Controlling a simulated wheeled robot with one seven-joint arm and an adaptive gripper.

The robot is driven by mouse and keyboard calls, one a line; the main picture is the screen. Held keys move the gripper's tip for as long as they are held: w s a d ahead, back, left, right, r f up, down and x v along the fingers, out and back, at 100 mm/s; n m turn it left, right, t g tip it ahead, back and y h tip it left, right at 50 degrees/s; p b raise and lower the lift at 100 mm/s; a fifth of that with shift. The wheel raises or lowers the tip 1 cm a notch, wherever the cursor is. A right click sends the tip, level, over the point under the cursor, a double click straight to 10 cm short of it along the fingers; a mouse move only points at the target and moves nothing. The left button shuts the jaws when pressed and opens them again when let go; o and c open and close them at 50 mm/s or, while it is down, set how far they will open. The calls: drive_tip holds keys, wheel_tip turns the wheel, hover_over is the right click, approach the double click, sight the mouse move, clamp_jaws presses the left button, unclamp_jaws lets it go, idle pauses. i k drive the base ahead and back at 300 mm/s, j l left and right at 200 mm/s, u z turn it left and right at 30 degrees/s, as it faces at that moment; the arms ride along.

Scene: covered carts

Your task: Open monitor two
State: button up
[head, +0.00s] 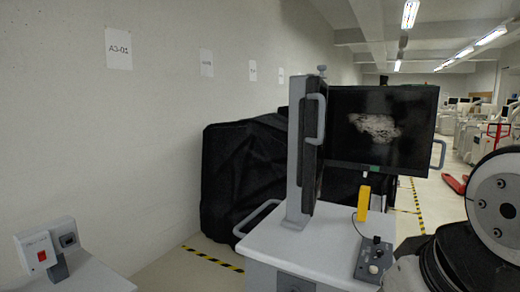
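A grey-white cart (300,243) carries an upright grey post (294,170). A lit monitor (385,155) on it faces me and shows a pale grey blotchy image on black. A second dark panel (312,160) stands beside the post, seen nearly edge-on, with a grey loop handle (321,118) on its side. Its face is hidden by this angle. I see no label that tells which one is monitor two. Another grey handle (440,153) shows at the lit monitor's right edge. My gripper is not in view; only part of my arm shows at the lower right.
A yellow object (364,203) and a small control box (373,259) sit on the cart top. A black-covered cart (240,175) stands behind, along the wall. A pale unit with a red switch (42,255) is at lower left. Striped floor tape (212,257) lies between.

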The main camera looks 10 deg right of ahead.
sight(388, 129)
drive_tip(key=i+l+z, duration=0.4)
drive_tip(key=i+l, duration=0.6)
